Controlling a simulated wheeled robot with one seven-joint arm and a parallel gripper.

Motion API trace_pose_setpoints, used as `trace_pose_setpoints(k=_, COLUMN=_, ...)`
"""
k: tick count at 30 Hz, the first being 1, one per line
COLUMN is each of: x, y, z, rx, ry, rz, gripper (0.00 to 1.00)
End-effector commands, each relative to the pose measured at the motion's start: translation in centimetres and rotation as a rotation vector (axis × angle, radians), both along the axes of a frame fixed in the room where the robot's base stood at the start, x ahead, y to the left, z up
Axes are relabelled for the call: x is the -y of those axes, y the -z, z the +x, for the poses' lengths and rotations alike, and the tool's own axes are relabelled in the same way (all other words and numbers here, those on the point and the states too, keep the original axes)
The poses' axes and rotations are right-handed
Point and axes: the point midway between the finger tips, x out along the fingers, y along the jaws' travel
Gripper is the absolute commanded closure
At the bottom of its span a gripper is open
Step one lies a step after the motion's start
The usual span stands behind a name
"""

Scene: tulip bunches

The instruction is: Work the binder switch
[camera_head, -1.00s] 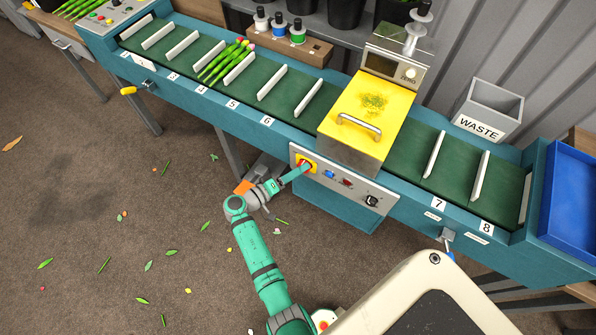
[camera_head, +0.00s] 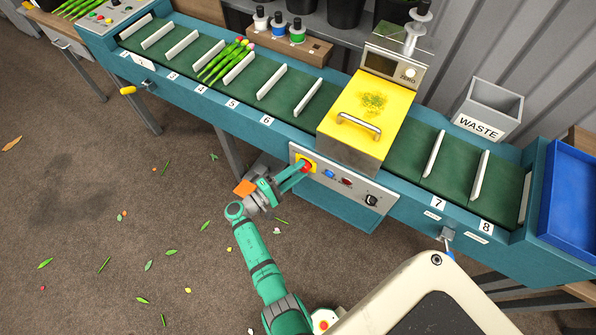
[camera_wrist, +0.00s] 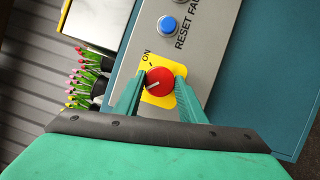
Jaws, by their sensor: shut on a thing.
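The binder switch is a red round knob on a yellow plate (camera_head: 307,160) at the left end of the grey control panel (camera_head: 340,181). In the wrist view the red knob (camera_wrist: 159,81) sits between my two green fingers, with a pale mark on its face pointing to the lower left. My gripper (camera_wrist: 160,90) is shut on the knob, one finger at each side. In the head view my gripper (camera_head: 294,174) reaches the panel from the lower left and partly covers the knob.
Beside the knob are a blue reset button (camera_wrist: 167,25), a dark red button (camera_head: 347,182) and a black knob (camera_head: 371,200). The yellow binder cover (camera_head: 365,115) is down above the panel. A tulip bunch (camera_head: 222,63) lies on the green belt (camera_head: 290,88) near label 5.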

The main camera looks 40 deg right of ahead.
Motion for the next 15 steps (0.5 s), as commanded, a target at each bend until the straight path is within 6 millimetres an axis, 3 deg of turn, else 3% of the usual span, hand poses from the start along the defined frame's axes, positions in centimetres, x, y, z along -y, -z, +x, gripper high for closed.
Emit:
trace_pose_setpoints(k=13, x=0.06, y=0.12, z=-0.30, rx=-0.012, ry=0.006, rz=-0.004, gripper=0.86)
trace_pose_setpoints(k=14, x=0.06, y=0.12, z=-0.30, rx=-0.012, ry=0.006, rz=-0.004, gripper=0.58)
trace_pose_setpoints(k=15, x=0.07, y=0.12, z=-0.29, rx=-0.012, ry=0.006, rz=-0.004, gripper=0.49)
